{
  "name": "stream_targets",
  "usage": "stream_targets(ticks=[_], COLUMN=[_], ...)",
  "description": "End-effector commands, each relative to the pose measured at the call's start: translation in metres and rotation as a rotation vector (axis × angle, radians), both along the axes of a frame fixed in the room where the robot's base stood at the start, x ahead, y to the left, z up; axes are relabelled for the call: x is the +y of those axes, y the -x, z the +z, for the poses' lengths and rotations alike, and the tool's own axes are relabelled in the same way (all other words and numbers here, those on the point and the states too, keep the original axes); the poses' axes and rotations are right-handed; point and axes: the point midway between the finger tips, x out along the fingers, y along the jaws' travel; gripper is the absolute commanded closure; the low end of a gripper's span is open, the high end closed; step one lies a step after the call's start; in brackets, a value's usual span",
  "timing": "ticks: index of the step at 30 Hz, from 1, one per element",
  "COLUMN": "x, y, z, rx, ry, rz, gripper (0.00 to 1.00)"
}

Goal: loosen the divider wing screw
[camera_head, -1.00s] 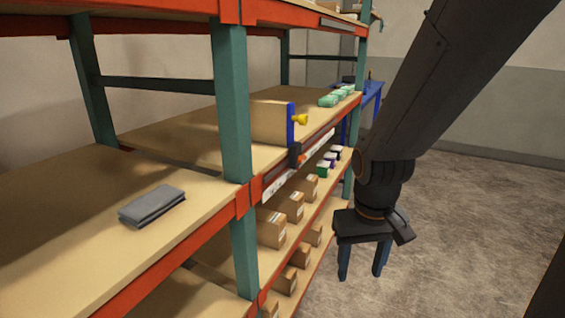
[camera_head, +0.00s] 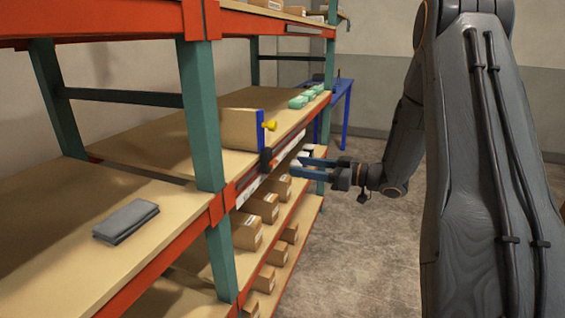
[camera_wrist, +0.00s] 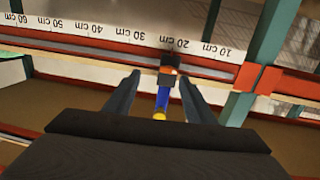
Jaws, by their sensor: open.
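The divider (camera_head: 238,129) is a tan panel with a blue front edge (camera_head: 261,131), standing upright on the middle shelf. The yellow wing screw (camera_head: 270,125) sticks out from that blue edge. My gripper (camera_head: 296,167) is open and empty, pointing left at the shelf front, lower than the screw and to its right. In the wrist view the scene is upside down. There the yellow screw (camera_wrist: 159,115) and blue edge (camera_wrist: 162,98) appear between my two fingers, beyond them. I see no contact.
A black clip with an orange mark (camera_wrist: 168,74) sits on the shelf beam by a centimetre scale (camera_wrist: 110,33). Grey folded cloth (camera_head: 126,221) lies on the near shelf. Green items (camera_head: 308,97) stand farther back. Brown boxes (camera_head: 263,207) fill the shelf below. A teal post (camera_head: 202,120) stands left.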

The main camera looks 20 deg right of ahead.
Motion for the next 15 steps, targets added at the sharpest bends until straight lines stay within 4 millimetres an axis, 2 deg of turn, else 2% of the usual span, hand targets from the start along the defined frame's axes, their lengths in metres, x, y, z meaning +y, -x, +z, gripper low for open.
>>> stream_targets(ticks=[3,6,15], x=[0.000,0.005,0.041], y=[0.011,0.012,-0.013], z=[0.002,0.004,0.004], rx=[-0.012,-0.017,-0.016], ry=[-0.045,-0.057,-0.056], rz=[0.061,0.080,0.082], gripper=[0.50,0.50,0.50])
